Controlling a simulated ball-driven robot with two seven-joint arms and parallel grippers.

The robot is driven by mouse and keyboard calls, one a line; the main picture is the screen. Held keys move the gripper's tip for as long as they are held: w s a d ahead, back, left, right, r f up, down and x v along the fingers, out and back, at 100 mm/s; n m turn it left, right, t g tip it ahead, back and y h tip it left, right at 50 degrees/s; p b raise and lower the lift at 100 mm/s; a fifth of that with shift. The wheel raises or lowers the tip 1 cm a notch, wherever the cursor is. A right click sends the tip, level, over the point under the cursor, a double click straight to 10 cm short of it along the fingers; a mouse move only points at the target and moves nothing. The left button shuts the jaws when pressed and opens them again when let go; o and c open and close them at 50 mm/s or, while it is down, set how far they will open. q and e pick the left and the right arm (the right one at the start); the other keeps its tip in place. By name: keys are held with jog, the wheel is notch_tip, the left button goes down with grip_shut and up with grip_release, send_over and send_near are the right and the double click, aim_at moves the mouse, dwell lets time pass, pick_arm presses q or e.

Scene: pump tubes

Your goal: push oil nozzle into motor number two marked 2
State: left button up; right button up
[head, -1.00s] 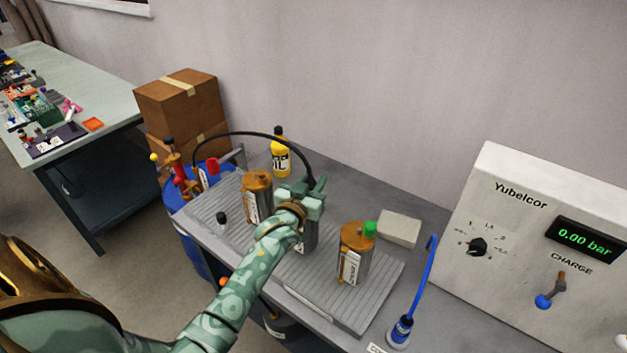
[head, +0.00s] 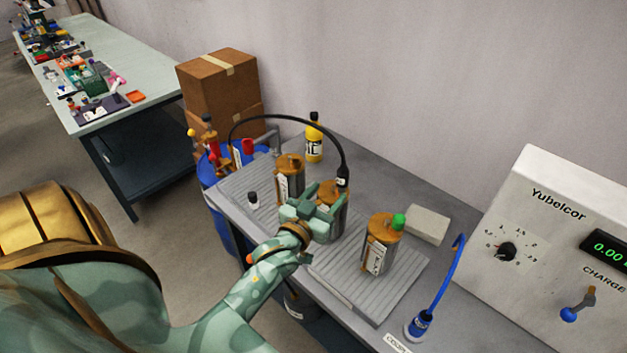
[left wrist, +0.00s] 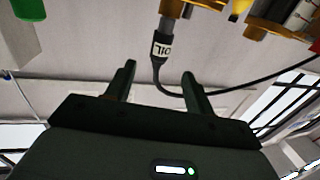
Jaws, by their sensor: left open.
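Three grey metal motors with copper-coloured tops stand on a ribbed grey tray (head: 345,290): the left motor (head: 289,182), the middle motor (head: 337,220) and the right motor (head: 377,255), which has a green cap. Their numbers are not readable. The black oil nozzle (head: 342,177) stands upright at the top of the middle motor, its hose arching left. In the left wrist view the nozzle (left wrist: 161,46), labelled OIL, meets a grey port; how deep it sits is unclear. My left gripper (head: 322,200) is open in front of the middle motor, its fingers (left wrist: 159,78) apart and clear of the nozzle.
A yellow oil bottle (head: 314,140) stands behind the motors. A grey block (head: 427,225), a blue hose (head: 447,280) and the Yubelcor control box (head: 535,240) are to the right. A blue barrel (head: 208,175) and cardboard boxes (head: 220,88) are left.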

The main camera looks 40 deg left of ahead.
pick_arm(q)
jog(key=s, duration=0.5)
jog(key=shift+s+d, duration=0.2)
jog(key=shift+d, duration=0.2)
dwell(0.5)
jog(key=s+d+f+m+g+h, duration=0.1)
jog(key=s+d+f+g, duration=0.15)
jog(key=f, duration=0.65)
jog(key=s+d+f+g+b, duration=0.1)
jog(key=s+f+g, duration=0.25)
jog(key=f, duration=0.65)
jog(key=s+d+f+m+g+h, duration=0.15)
jog(key=s+f, duration=0.25)
jog(key=f, duration=0.5)
jog(key=s+f+m+g+b, duration=0.1)
jog(key=s+f+g, duration=0.3)
jog(key=s+f, duration=0.6)
jog(key=s+d+f+m+g+b, duration=0.1)
jog(key=s+f+g, duration=0.4)
jog(key=s+f, duration=0.5)
jog(key=s+m+b, duration=0.1)
jog(key=s, duration=0.7)
jog(key=shift+s+f+b, duration=0.15)
jog(key=shift+s+b, duration=0.05)
jog(key=shift+b, duration=0.15)
jog(key=shift+d+g, duration=0.1)
jog(key=shift+g, duration=0.15)
